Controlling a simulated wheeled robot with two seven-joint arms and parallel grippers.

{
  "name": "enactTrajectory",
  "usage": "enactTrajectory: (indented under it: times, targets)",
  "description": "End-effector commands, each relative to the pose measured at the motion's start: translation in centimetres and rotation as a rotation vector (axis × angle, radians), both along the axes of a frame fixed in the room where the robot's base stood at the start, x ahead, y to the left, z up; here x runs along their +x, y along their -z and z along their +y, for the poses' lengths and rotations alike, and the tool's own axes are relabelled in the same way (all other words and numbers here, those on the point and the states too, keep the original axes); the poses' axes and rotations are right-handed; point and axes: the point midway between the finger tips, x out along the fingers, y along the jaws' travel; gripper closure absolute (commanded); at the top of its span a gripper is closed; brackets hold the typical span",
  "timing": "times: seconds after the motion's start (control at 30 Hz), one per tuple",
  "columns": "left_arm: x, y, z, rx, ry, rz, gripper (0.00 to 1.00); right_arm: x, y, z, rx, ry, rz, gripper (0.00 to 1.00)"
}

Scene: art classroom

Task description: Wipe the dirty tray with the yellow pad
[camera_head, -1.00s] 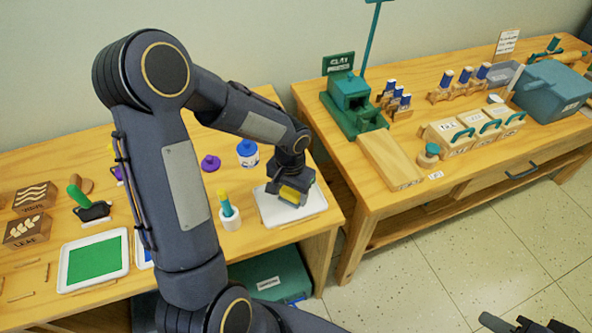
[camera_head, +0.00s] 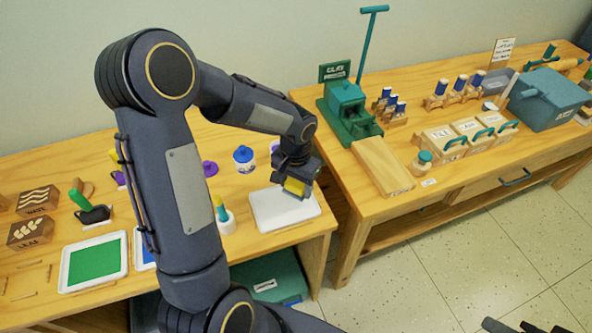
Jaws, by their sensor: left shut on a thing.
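My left gripper (camera_head: 297,184) is shut on the yellow pad (camera_head: 293,187). It holds the pad over the back right part of a white tray (camera_head: 283,213) at the right end of the left table. I cannot tell whether the pad touches the tray or is just above it. The visible tray surface looks white, and I see no clear dirt on it; the gripper hides its back edge. A few dark parts at the bottom right edge may be my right gripper (camera_head: 525,327), mostly cut off, with its jaws unclear.
Left of the tray stand a white holder with a yellow-tipped teal tool (camera_head: 224,214) and a blue-lidded jar (camera_head: 244,159). A green-filled tray (camera_head: 95,262) lies further left. A gap separates this table from the right table (camera_head: 440,193) with a green clay press (camera_head: 347,108).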

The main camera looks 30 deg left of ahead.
Motion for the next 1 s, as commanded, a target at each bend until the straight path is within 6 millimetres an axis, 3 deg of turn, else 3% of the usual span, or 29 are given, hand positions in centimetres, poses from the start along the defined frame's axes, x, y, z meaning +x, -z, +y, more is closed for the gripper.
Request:
enactTrajectory:
  times: [0.37, 1.0]
  targets:
    - [0.3, -3.4, 0.0, 0.0, -0.001, -0.002, 0.69, 0.0, -2.5, 0.0, 0.0, 0.0, 0.0, 0.64]
    - [0.5, -2.9, -0.5, -0.001, 0.001, 0.001, 0.69, 0.0, -2.5, 0.0, 0.0, 0.0, 0.0, 0.64]
